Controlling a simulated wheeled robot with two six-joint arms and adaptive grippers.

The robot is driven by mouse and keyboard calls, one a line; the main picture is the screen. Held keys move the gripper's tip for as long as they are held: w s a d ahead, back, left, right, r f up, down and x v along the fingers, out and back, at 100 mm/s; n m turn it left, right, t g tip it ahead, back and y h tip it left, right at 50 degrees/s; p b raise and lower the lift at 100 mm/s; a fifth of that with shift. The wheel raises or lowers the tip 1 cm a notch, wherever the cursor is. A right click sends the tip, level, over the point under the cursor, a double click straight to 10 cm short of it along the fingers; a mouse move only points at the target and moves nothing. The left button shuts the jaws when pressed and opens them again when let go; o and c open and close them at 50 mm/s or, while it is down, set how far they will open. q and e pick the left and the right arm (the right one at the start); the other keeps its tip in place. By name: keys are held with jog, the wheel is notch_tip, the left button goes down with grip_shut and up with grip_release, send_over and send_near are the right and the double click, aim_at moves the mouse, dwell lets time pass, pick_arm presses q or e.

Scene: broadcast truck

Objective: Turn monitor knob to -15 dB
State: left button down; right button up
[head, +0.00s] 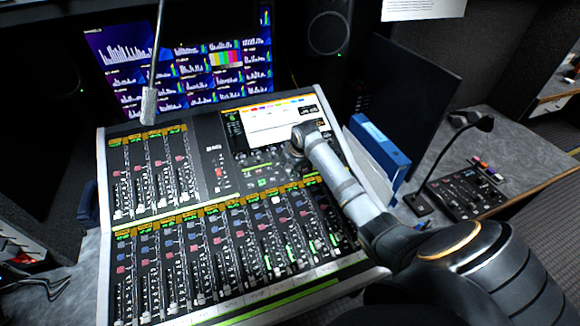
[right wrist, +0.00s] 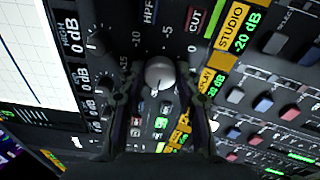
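A round, light grey knob (right wrist: 160,73) sits on the dark panel in the right wrist view, with a printed scale around it. The marks -10, -5 and 0 are readable; another mark at its left is blurred. I cannot make out the knob's pointer. My right gripper (right wrist: 160,94) has one finger on each side of the knob, with visible gaps to it. In the head view my right gripper (head: 292,150) is over the mixing console (head: 208,150), just below its screen, and hides the knob. My left gripper is not in view.
Green readouts (right wrist: 246,34), one showing -20 dB, lie right of the knob. Several faders (head: 215,260) fill the console's front. A blue binder (head: 378,148) and a small control panel (head: 466,192) are to the right.

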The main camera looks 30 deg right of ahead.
jog(key=c, duration=0.4)
jog(key=m+p, duration=0.2)
jog(key=shift+s+r+p, duration=0.1)
jog(key=shift+r+p, duration=0.05)
jog(key=shift+p, duration=0.15)
jog(key=m+p, duration=0.3)
jog(key=shift+m, duration=0.3)
jog(key=m+p, duration=0.2)
jog(key=shift+m+p, duration=0.3)
jog(key=shift+p, duration=0.05)
jog(key=m+p, duration=0.3)
jog(key=m, duration=0.1)
jog(key=shift+a+m+t, duration=0.1)
jog(key=shift+m+t, duration=0.2)
jog(key=m+p, duration=0.1)
jog(key=m, duration=0.2)
jog(key=shift+f+h+p, duration=0.2)
jog(key=shift+h+p, duration=0.1)
jog(key=shift+p, duration=0.1)
jog(key=shift+s+f+m+p, duration=0.1)
jog(key=shift+m+p, duration=0.3)
jog(key=shift+m, duration=0.6)
